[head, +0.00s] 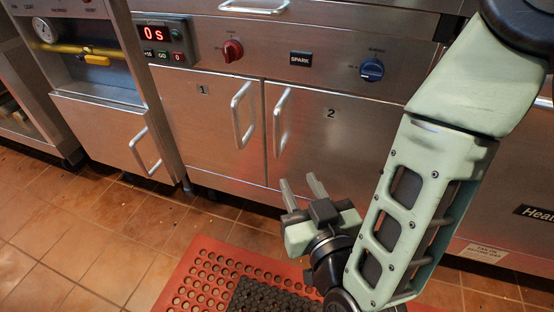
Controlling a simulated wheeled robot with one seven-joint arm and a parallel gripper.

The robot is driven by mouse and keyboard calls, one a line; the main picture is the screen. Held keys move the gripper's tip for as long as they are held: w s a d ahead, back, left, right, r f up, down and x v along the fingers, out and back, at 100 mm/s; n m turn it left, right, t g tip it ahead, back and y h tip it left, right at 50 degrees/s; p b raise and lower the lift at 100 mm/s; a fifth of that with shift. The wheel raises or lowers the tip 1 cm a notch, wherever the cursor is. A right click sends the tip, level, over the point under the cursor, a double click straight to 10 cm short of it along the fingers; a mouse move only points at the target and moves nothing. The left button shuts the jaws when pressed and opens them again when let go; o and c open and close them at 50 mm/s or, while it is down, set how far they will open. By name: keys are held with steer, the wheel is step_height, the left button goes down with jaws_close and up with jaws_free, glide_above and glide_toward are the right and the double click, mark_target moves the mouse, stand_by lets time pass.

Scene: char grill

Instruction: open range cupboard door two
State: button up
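Cupboard door two (327,147) is a flat steel door marked "2" in the middle of the head view, and it is shut. Its upright bar handle (281,122) is near its left edge. Door one (205,124), marked "1", is shut beside it on the left, with its own handle (243,115) close to the seam. My gripper (302,186) is below the handle of door two, in front of the lower part of the doors. Its two fingers are apart with nothing between them. My arm hides the right part of door two.
A red knob (232,50), a blue knob (371,69) and a timer panel (162,40) are above the doors. A red perforated mat (200,277) lies on the tiled floor. A neighbouring steel unit (105,135) with a handle stands at left.

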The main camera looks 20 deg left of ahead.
mark_target(278, 139)
steer(key=shift+t, duration=0.5)
steer(key=x, duration=0.5)
steer(key=f+b+x, duration=0.1)
steer(key=x, duration=0.4)
steer(key=f+x, duration=0.1)
steer(key=x, duration=0.5)
steer(key=shift+w+d+f+b, duration=0.1)
steer(key=shift+d+b, duration=0.1)
steer(key=shift+b, duration=0.15)
steer(key=shift+w+a, duration=0.25)
steer(key=shift+w, duration=0.1)
jaws_close()
